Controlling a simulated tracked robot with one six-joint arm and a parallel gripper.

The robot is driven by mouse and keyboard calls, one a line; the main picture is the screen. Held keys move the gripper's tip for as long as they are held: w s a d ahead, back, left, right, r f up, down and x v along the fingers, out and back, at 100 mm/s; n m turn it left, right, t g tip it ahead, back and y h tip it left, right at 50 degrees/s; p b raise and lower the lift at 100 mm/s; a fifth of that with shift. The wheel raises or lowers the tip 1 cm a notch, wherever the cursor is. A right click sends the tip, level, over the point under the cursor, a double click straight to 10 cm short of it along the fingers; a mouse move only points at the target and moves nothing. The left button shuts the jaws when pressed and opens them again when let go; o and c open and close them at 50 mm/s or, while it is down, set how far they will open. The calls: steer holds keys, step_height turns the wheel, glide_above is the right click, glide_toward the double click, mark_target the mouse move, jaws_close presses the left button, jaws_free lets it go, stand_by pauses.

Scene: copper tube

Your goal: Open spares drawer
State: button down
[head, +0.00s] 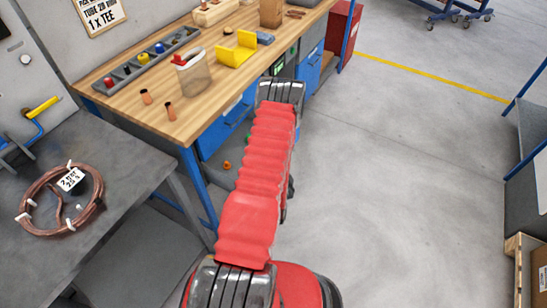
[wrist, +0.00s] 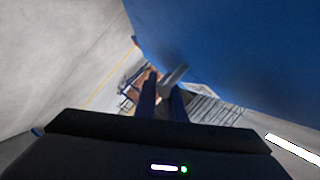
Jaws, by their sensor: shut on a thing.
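In the wrist view a large blue front (wrist: 240,45) fills the upper right, and a grey bar handle (wrist: 173,76) stands out from it. My gripper (wrist: 162,88) has its two dark fingers on either side of this handle and is shut on it. In the head view my red arm reaches to the workbench, and its end hides the gripper and the handle. Blue drawer fronts show under the bench, one left of my arm (head: 238,112) and one right of it (head: 308,74). I cannot tell which is the spares drawer or whether it stands open.
The wooden benchtop (head: 215,115) carries a parts tray (head: 140,66), a clear container (head: 192,75), a yellow holder (head: 237,50) and copper pieces (head: 146,97). A grey table (head: 120,165) with a copper coil (head: 35,205) stands at left. The floor (head: 400,170) at right is clear.

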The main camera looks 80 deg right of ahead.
steer(key=s+a, duration=0.4)
steer(key=s, duration=0.6)
steer(key=shift+s+a, duration=0.35)
steer(key=shift+s, duration=0.05)
steer(key=shift+f, duration=0.1)
steer(key=c, duration=2.2)
jaws_free()
steer(key=shift+o, duration=0.4)
